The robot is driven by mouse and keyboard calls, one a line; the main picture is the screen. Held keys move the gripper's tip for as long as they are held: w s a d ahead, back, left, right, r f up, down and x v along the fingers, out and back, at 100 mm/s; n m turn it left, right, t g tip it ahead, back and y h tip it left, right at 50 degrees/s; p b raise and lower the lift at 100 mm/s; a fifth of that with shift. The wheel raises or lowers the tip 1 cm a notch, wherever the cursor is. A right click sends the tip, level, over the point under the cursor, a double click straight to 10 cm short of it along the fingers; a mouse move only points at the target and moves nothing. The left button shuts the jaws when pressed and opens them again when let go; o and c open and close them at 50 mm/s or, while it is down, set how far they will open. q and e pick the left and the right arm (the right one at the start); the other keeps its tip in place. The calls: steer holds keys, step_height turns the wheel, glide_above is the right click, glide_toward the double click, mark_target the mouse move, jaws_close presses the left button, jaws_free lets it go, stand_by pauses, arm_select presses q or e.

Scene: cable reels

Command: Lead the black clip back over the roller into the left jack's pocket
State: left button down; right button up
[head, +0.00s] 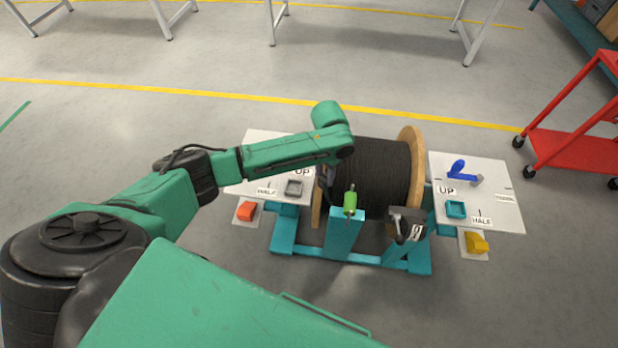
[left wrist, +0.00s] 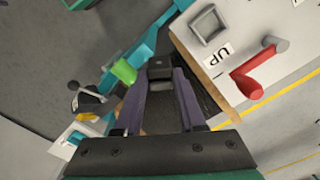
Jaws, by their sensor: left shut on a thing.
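My left gripper (left wrist: 160,78) is shut on the black clip (left wrist: 160,68), held between its fingertips. In the head view the gripper (head: 327,183) hangs beside the left side of the reel, partly hidden by my arm, and the clip cannot be made out there. The green roller (head: 350,202) sits on the teal stand just right of the gripper; it also shows in the left wrist view (left wrist: 124,72), apart from the clip. The left jack's grey square pocket (head: 294,188) looks empty, also in the left wrist view (left wrist: 208,25). My right gripper is out of view.
The black cable reel (head: 380,172) has wooden flanges and stands in a teal frame (head: 345,240). A black device (head: 408,225) is at its front right. The right panel (head: 500,205) has a blue lever (head: 462,172) and teal pocket (head: 456,210). A red lever (left wrist: 258,76) is near the grey pocket.

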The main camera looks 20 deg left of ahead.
arm_select(q)
steer(key=a+f+n, duration=0.2)
steer(key=a+n, duration=0.5)
steer(key=a, duration=0.4)
steer(key=f+b, duration=0.4)
steer(key=b, duration=0.1)
steer(key=shift+w+d+f, duration=0.15)
steer(key=shift+d+f, duration=0.15)
steer(key=shift+f, duration=0.1)
steer(key=shift+f+b, duration=0.5)
steer(key=shift+f, duration=0.55)
steer(key=shift+c, duration=2.1)
jaws_free()
